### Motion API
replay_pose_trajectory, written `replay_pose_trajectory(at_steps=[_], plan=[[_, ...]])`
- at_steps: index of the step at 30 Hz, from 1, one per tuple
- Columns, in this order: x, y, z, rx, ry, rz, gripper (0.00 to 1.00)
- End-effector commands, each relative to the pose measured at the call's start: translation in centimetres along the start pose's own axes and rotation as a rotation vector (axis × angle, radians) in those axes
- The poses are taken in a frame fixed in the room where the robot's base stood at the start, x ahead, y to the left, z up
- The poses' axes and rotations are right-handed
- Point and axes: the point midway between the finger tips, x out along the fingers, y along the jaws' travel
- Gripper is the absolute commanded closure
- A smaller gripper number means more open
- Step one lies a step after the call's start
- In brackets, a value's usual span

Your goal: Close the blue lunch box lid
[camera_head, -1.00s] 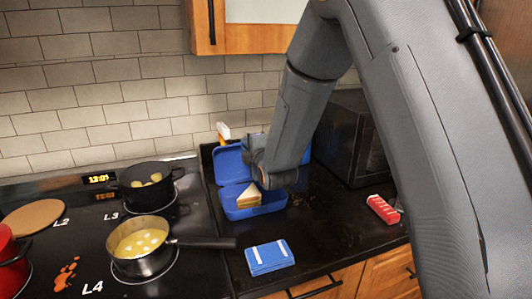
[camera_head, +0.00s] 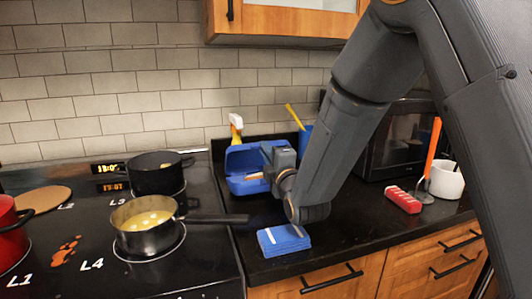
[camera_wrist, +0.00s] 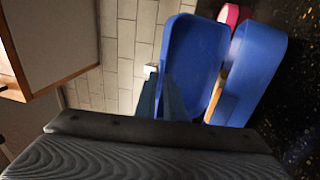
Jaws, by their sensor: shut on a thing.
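The blue lunch box (camera_head: 250,187) stands open on the dark counter right of the stove, with its blue lid (camera_head: 243,160) raised at the back. A sandwich (camera_head: 254,176) shows inside it, partly hidden. My gripper (camera_head: 279,158) is at the lid's right end, its fingers mostly hidden there. In the wrist view the lid (camera_wrist: 196,52) and the box (camera_wrist: 257,72) stand open side by side. My gripper (camera_wrist: 160,92) is there at the lid's lower left edge and is shut on the lid, though the contact is not clearly seen.
A blue pack with white stripes (camera_head: 283,240) lies near the counter's front edge. A pan (camera_head: 145,228) points its handle toward the counter; a dark pot (camera_head: 158,177) stands behind. A spray bottle (camera_head: 236,127), microwave (camera_head: 402,140), red block (camera_head: 403,200) and white crock (camera_head: 446,180) stand around.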

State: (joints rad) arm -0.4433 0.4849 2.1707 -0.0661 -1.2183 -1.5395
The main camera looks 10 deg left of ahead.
Motion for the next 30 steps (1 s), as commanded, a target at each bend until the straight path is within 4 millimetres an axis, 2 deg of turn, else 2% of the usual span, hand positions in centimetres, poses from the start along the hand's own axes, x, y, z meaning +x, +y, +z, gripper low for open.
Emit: replay_pose_trajectory(at_steps=[3,14,19,30], plan=[[-1.1,-1.3,0.5,0.0,-0.004,-0.003,1.0],[-3.1,-3.3,0.6,-0.001,-0.005,-0.002,1.0],[-3.0,-3.0,0.4,-0.001,-0.003,0.0,0.73],[-3.0,-2.6,0.3,0.0,-0.001,0.003,0.73]])
